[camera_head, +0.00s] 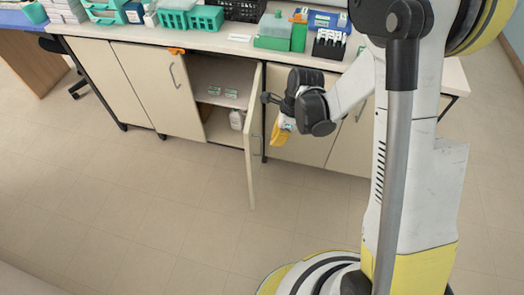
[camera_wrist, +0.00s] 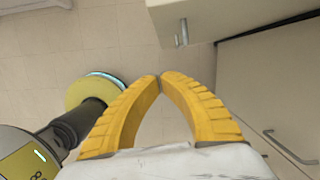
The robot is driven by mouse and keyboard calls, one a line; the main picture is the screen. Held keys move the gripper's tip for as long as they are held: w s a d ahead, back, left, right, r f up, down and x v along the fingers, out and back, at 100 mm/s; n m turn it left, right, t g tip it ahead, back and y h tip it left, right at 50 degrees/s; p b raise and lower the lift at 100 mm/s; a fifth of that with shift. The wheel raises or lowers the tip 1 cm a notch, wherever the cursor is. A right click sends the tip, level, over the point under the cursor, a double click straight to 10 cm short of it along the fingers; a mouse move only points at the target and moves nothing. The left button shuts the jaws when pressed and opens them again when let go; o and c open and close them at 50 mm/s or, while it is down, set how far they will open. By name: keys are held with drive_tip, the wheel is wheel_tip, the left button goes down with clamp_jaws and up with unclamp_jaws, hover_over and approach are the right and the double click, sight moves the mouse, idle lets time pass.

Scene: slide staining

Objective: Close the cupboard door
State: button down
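The cupboard door (camera_head: 254,175) stands wide open in the head view, swung out from the cupboard (camera_head: 221,73) under the bench. My gripper (camera_head: 277,138) is just right of the open door, low in front of the neighbouring closed fronts. In the wrist view the yellow fingers of my gripper (camera_wrist: 163,76) meet at their tips, with nothing between them. The door (camera_wrist: 235,14) shows above the fingertips, with its metal handle (camera_wrist: 183,33) close beyond them. I cannot tell whether the fingers touch the door.
Inside the cupboard are small boxes (camera_head: 231,93) on a shelf and a white bottle (camera_head: 237,119). The bench top (camera_head: 130,34) carries teal racks (camera_head: 206,19) and a black crate (camera_head: 240,8). A closed door (camera_head: 160,88) stands left of the opening. The floor (camera_head: 150,200) in front is clear.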

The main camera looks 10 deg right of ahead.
drive_tip(key=w+a+f+b, duration=0.1)
drive_tip(key=a+f+b, duration=0.5)
drive_tip(key=f, duration=0.3)
drive_tip(key=shift+w+a+f, duration=0.15)
drive_tip(key=shift+w+f, duration=0.1)
drive_tip(key=shift+f, duration=0.15)
